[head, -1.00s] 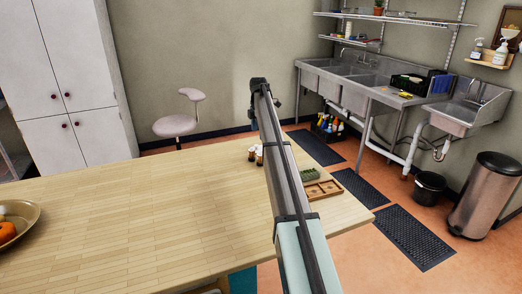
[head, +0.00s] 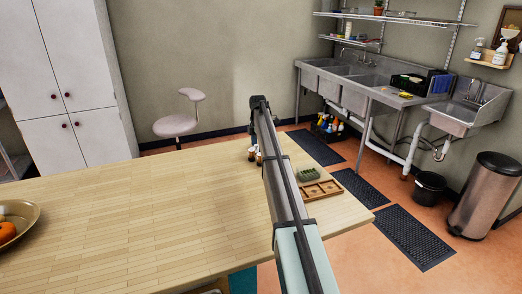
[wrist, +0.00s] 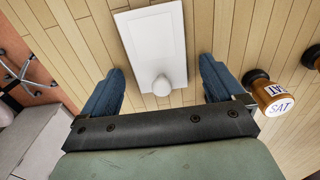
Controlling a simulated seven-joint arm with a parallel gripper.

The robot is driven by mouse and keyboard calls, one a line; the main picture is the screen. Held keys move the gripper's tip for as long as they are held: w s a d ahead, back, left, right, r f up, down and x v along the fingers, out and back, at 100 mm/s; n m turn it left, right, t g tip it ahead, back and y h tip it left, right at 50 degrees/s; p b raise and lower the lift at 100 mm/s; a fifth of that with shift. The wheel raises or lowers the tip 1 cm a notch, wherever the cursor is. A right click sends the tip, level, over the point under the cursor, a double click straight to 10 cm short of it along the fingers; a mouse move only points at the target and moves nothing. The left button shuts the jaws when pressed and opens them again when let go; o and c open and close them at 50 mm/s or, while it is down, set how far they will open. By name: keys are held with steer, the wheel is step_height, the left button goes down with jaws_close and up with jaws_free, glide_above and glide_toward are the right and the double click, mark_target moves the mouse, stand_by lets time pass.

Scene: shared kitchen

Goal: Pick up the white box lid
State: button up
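The white box lid (wrist: 152,35) is a flat rectangular panel with a raised border and a round knob (wrist: 162,86) at its near end. It lies on the wooden table, seen from above in the wrist view. My gripper (wrist: 161,70) is open, with one blue-grey finger on each side of the knob end. Neither finger appears to touch the lid, and nothing is between them but the knob area. The height gap to the lid cannot be told. In the head view, my arm hides the lid and the gripper.
A green container (head: 310,174) and a compartmented wooden tray (head: 322,190) sit right of my arm. The table's left (head: 130,220) is mostly clear.

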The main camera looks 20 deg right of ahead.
steer(key=c, duration=1.1)
steer(key=shift+r, duration=0.1)
